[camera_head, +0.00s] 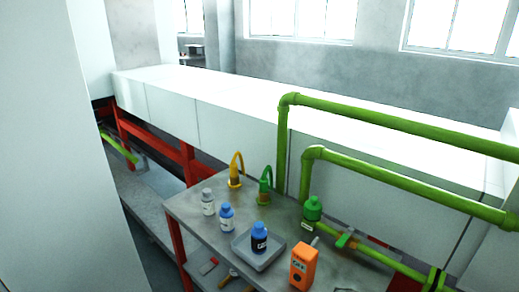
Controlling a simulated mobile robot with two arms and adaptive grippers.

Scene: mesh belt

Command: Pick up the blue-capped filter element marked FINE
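Two small cylinders with blue caps are in view on the grey table. One has a light body and a small label (227,218) and stands on the bare table top. The other has a dark body with pale lettering (259,240) and stands upright in a shallow grey tray (243,252). The lettering on both is too small to read, so I cannot tell which is marked FINE. A similar light cylinder with a grey cap (208,203) stands at the left. Neither of my grippers is in view.
An orange box (303,267) stands right of the tray. Behind the cylinders are a yellow hooked fitting (236,173) and a green one (265,187). A grey table (190,212) edge shows at left.

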